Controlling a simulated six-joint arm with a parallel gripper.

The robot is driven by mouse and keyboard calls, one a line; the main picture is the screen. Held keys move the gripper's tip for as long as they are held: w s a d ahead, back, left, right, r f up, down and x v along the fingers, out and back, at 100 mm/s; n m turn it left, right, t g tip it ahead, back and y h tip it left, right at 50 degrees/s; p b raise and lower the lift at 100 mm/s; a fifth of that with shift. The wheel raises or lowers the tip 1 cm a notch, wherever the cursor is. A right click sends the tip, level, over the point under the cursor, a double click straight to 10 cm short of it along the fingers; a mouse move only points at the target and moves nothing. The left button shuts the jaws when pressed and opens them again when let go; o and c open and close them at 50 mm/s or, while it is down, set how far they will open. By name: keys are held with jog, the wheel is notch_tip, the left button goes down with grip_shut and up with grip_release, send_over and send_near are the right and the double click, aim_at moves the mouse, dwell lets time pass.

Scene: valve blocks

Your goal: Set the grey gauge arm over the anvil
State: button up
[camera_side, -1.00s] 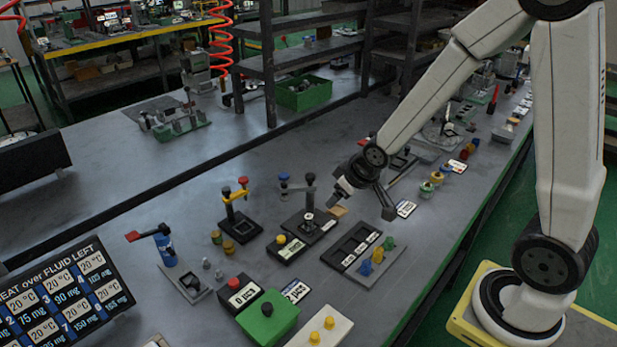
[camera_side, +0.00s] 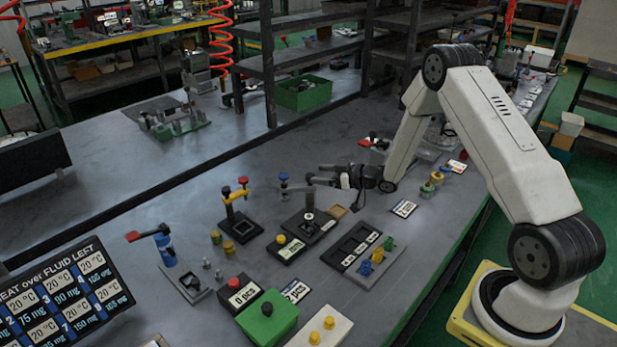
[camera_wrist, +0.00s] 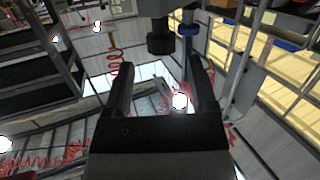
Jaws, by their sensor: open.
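The grey gauge arm (camera_side: 296,188) stands over a dark base, with a blue knob (camera_side: 283,177) at its left end. The anvil (camera_side: 309,217) is a small round metal piece on that base, below the arm's right end. My gripper (camera_side: 316,174) is level, jaws pointing left, at about the height of the arm's right end and partly covering it. In the wrist view my gripper (camera_wrist: 159,66) is open and empty. A black knob (camera_wrist: 160,43) and the blue knob (camera_wrist: 188,29) show just beyond the fingertips. Contact cannot be told.
A black tray (camera_side: 357,245), a block with a yellow knob (camera_side: 284,247) and a green box (camera_side: 268,317) lie in front. A small wooden block (camera_side: 337,211) sits beside the base.

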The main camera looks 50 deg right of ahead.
jog(key=shift+s+d+f+n+t+y, duration=0.2)
jog(key=shift+s+d+f+t+y, duration=0.1)
jog(key=shift+s+f+y, duration=0.3)
jog(key=shift+s+d+f+n+t+y, duration=0.2)
jog(key=shift+s+d+f+t+y, duration=0.15)
jog(key=shift+y, duration=0.45)
jog(key=shift+a, duration=0.1)
jog(key=shift+x, duration=3.8)
grip_shut()
